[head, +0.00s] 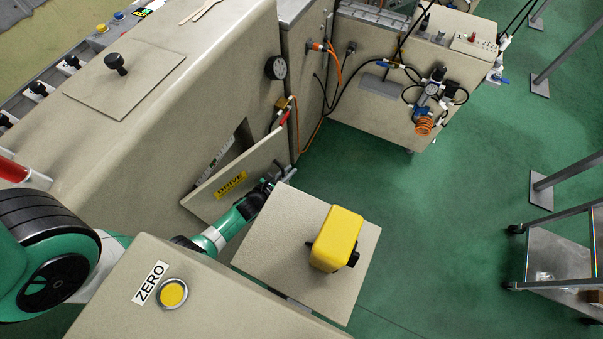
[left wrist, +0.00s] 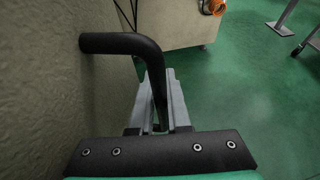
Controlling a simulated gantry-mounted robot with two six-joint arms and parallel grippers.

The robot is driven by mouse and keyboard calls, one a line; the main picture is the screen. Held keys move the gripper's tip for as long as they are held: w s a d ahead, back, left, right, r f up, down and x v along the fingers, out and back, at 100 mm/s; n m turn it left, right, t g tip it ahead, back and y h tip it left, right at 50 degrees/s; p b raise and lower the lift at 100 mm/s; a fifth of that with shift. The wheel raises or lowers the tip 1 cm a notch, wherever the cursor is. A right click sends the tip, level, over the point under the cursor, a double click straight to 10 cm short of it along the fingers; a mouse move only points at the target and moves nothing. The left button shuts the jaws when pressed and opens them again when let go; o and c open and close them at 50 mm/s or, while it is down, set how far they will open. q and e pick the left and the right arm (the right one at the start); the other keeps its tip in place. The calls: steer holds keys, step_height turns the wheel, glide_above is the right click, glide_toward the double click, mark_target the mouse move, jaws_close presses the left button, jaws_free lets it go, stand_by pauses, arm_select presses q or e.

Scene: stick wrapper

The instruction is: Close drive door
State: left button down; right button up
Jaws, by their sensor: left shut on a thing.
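The drive door (head: 258,163) is a beige panel with a yellow DRIVE label (head: 231,184) on the side of the large beige machine. It stands ajar, with the opening (head: 225,156) showing behind its upper edge. My left gripper (head: 284,174) is at the front of the door near its right end. In the left wrist view, a bent black handle (left wrist: 125,43) comes out from the beige surface (left wrist: 50,80) and runs down between the grey fingers of my left gripper (left wrist: 160,100), which is shut on it. My right gripper is not in view.
A beige console with a yellow ZERO button (head: 173,293) and a beige plate bearing a yellow box (head: 337,238) stand close to my left arm. A red-handled valve (head: 284,118) is above the door. Green floor (head: 440,230) is clear to the right; a cart (head: 560,262) stands beyond.

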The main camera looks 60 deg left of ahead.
arm_select(q)
steer(key=shift+f, duration=0.1)
steer(key=c, duration=1.2)
jaws_free()
steer(key=shift+o, duration=0.2)
steer(key=shift+s, duration=0.1)
steer(key=p+v, duration=0.5)
steer(key=v, duration=0.6)
steer(key=shift+d+r, duration=0.2)
steer(key=shift+r, duration=0.05)
steer(key=shift+s, duration=0.15)
